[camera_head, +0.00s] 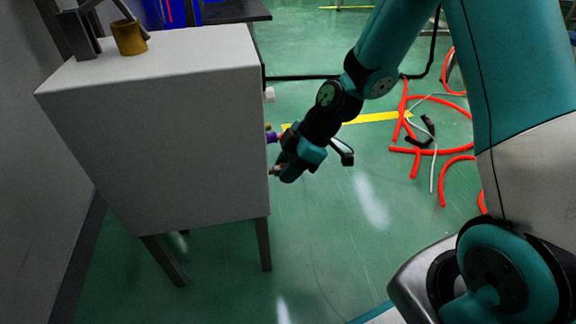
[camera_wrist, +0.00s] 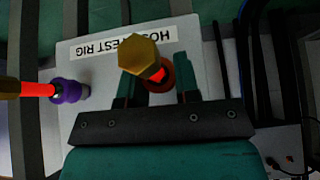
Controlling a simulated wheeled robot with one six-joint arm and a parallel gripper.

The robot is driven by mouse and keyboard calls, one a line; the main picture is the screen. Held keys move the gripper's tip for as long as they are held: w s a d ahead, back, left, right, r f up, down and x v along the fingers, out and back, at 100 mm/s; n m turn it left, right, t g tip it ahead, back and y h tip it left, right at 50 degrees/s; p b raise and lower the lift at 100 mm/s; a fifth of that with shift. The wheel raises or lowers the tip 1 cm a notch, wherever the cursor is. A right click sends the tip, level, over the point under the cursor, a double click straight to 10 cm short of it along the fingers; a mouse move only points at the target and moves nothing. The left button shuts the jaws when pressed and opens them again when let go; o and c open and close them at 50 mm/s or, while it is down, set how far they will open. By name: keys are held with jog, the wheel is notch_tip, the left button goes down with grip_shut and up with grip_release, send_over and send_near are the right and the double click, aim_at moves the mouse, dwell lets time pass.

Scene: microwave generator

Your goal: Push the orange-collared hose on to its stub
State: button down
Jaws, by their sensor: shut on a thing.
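The orange-collared hose (camera_wrist: 160,76) is between my gripper's fingers in the wrist view. Its orange collar and a short red length show behind a brass hex end that faces the camera. My gripper (camera_wrist: 156,84) is shut on it, close to the grey panel of the test rig (camera_wrist: 95,65). In the head view my gripper (camera_head: 281,170) is at the right side of the rig's box (camera_head: 160,130), with a small orange part (camera_head: 277,168) at its tip. The stub is hidden behind the collar, so I cannot tell how the two meet.
A purple-collared hose (camera_wrist: 68,91) stands out from the panel to the left in the wrist view. A white knob (camera_head: 269,94) is higher on the box side. A brass cup (camera_head: 129,37) stands on top. Red hoses (camera_head: 432,108) lie on the floor at right.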

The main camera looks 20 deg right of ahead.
jog(key=shift+w+a, duration=0.15)
jog(key=shift+a, duration=0.4)
jog(key=c, duration=0.8)
grip_release()
jog(key=shift+r, duration=0.1)
jog(key=p+v, duration=0.9)
jog(key=v, duration=0.8)
jog(key=shift+d, duration=0.15)
jog(key=shift+r, duration=0.1)
